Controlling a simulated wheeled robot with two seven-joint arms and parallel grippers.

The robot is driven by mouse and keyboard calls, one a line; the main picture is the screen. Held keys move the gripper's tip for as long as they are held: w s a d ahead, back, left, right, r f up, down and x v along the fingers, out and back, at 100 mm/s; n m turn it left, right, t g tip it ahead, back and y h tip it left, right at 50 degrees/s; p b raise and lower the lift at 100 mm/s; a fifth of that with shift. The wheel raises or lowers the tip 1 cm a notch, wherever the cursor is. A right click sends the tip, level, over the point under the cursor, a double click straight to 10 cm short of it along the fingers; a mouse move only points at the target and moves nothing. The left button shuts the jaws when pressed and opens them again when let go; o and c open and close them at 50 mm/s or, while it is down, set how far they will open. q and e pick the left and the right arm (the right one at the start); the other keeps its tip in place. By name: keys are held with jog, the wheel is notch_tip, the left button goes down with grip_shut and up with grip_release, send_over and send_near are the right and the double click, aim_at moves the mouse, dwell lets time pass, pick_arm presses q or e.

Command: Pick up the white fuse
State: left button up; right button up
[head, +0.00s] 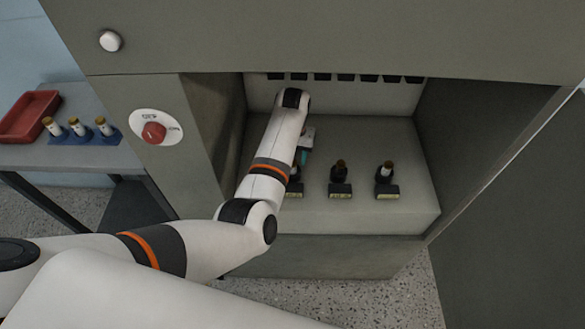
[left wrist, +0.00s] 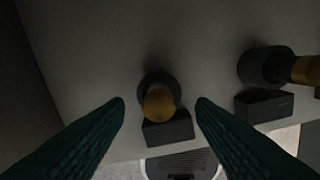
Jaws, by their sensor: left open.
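My left gripper (head: 303,157) reaches into the cabinet recess, partly hidden by my arm in the head view. In the left wrist view its dark green fingers are apart, one on each side of a brass-capped fuse (left wrist: 160,103) in a black round holder. The fuse's body is hidden under its cap, so its colour cannot be told. In the head view, the right-hand fuse (head: 386,170) in the recess shows a pale band under its cap. The middle fuse (head: 340,171) looks dark. The leftmost position is mostly behind my arm. My right gripper is not in view.
The recess has side walls and a row of dark slots (head: 342,77) at the back. A red knob (head: 154,132) is on the cabinet's front. At left, a table (head: 62,155) bears a red tray (head: 28,116) and three pale fuses (head: 76,126) in blue holders.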

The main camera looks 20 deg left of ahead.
aim_at(292, 169)
pick_arm(q)
notch_tip(292, 169, down, 3)
jog(key=shift+a+f, duration=0.1)
jog(key=shift+f, duration=0.1)
jog(key=shift+r, duration=0.1)
jog(key=c, duration=1.1)
